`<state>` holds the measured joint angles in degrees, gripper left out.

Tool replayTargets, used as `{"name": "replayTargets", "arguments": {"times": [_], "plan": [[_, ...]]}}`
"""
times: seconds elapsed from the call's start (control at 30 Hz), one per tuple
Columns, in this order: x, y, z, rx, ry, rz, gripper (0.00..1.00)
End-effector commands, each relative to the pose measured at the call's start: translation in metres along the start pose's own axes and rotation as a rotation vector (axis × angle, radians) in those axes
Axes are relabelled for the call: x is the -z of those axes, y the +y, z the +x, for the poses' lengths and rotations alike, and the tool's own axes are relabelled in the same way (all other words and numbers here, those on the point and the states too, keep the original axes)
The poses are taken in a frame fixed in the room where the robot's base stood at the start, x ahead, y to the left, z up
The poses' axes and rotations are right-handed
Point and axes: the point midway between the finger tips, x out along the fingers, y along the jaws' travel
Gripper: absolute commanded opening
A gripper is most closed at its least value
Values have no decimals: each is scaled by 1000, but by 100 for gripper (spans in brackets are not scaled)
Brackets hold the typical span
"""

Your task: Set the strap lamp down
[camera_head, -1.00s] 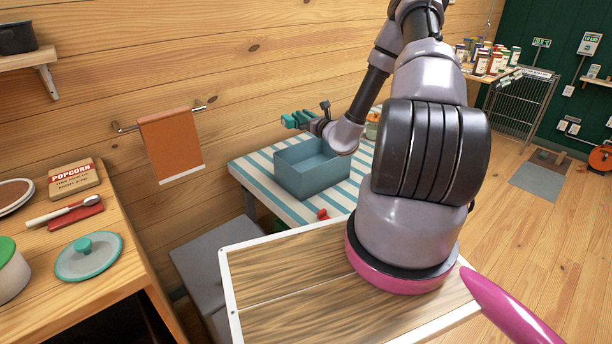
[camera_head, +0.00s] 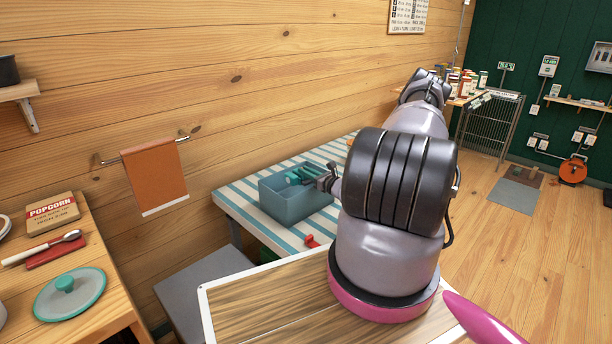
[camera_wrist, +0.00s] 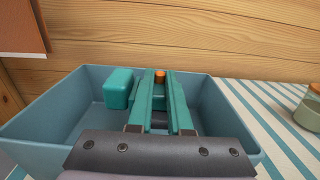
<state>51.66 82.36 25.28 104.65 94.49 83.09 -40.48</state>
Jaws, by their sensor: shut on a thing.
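My gripper (camera_head: 306,174) reaches over the blue-grey open box (camera_head: 290,211), with its teal fingers (camera_wrist: 160,92) over or just inside the opening. The fingers are shut on the strap lamp, which is mostly hidden by them. A teal block (camera_wrist: 118,90) beside the left finger and an orange-ended piece (camera_wrist: 160,77) between the fingertips look like parts of the lamp. In the head view the teal block (camera_head: 292,178) shows at the box's mouth. I cannot tell whether it touches the box floor.
The box stands on a blue-and-white striped table (camera_head: 235,207) against the wooden wall. A greenish jar (camera_wrist: 307,108) stands right of the box. A red object (camera_head: 312,241) lies near the table's front edge.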

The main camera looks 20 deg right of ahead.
Motion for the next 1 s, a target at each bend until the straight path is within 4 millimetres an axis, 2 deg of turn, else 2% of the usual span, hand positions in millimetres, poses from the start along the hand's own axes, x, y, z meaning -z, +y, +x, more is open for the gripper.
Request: {"name": "replayTargets", "arguments": {"times": [0.1, 0.83, 0.87, 0.9, 0.93, 1.0], "plan": [[11, 0, 0, 0, -1, 0, 0], [23, 0, 0, 0, 0, 0, 0], [24, 0, 0, 0, 1, 0, 28], [24, 0, 0, 0, 1, 0, 44], [24, 0, 0, 0, 2, 0, 47], [24, 0, -1, 1, 2, 0, 47]]}}
